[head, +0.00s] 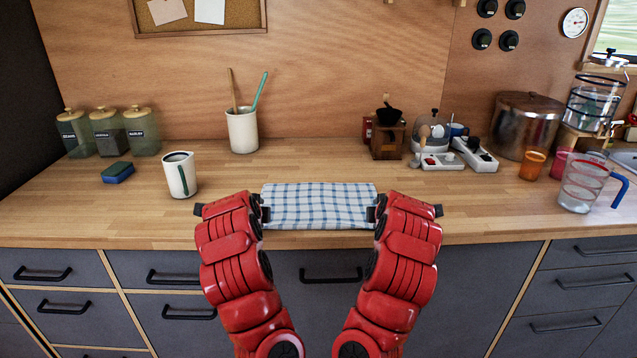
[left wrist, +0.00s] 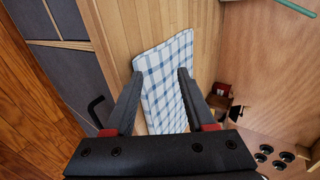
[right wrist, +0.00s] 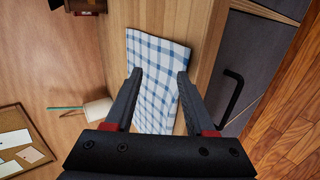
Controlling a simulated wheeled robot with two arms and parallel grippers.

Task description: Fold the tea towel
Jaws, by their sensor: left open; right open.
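The tea towel (head: 318,205), white with a blue check, lies flat as a rectangle on the wooden counter near its front edge. It also shows in the left wrist view (left wrist: 165,82) and in the right wrist view (right wrist: 157,75). My left gripper (head: 264,212) is at the towel's left edge, open, with nothing seen held between its fingers. My right gripper (head: 373,213) is at the towel's right edge, open in the same way. Whether the fingertips touch the cloth I cannot tell. My forearms hide the counter edge on both sides.
A utensil crock (head: 242,131) is behind the towel. The counter around the towel is clear.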

